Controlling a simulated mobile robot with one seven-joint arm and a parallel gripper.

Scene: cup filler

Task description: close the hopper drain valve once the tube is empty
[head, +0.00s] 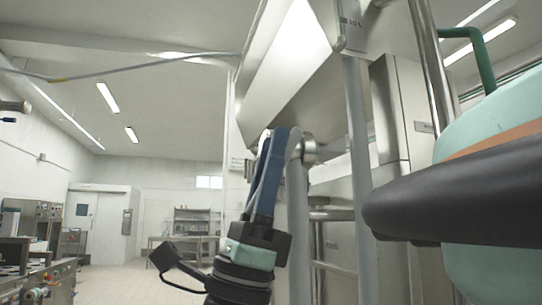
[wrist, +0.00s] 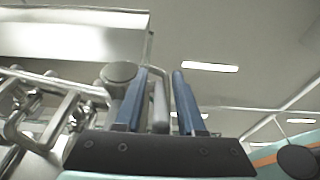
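The hopper (head: 290,60) is a large sloped metal body at the upper middle of the head view; its metal side also shows at the upper left of the wrist view (wrist: 70,35). A round metal valve fitting (head: 309,148) sits below it, just right of my fingertips; a round metal end (wrist: 119,72) shows left of my fingers in the wrist view. My gripper (head: 275,140) points up with its blue fingers apart. A grey bar (wrist: 159,108), perhaps the valve handle, shows between the fingers; contact cannot be told. I cannot identify the tube or its contents.
Metal frame posts (head: 357,180) stand right of my gripper. In the wrist view, metal pipes (wrist: 50,95) crowd the left. Machines (head: 30,225) stand far left, and a shelf (head: 195,225) stands at the back. The floor between is clear.

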